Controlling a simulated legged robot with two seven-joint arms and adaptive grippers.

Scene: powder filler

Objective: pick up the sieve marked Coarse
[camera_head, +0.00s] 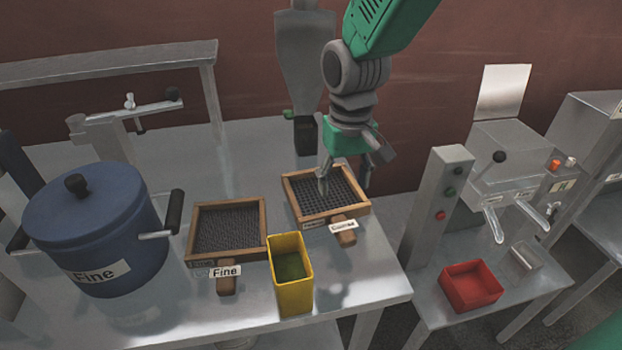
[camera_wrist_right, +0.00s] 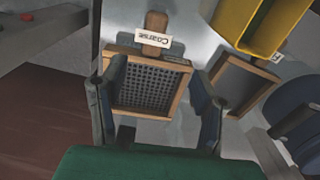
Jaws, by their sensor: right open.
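The Coarse sieve (camera_head: 326,193) has a wooden frame, a dark mesh and a short handle with a label. It lies on the metal table, right of the yellow container in the head view. In the right wrist view the Coarse sieve (camera_wrist_right: 150,85) lies between the two fingers, its label reading upside down. My right gripper (camera_head: 345,178) is open above the sieve, pointing down. Its fingers also show in the right wrist view (camera_wrist_right: 158,100), one on each side of the frame. I cannot tell whether they touch it. My left gripper is not in view.
The sieve marked Fine (camera_head: 228,230) lies to the left. A yellow container (camera_head: 291,275) stands between the sieves near the front. A blue pot (camera_head: 95,225) labelled Fine stands at the left. A red bin (camera_head: 471,286) sits on the lower right table. A hopper (camera_head: 305,60) stands behind.

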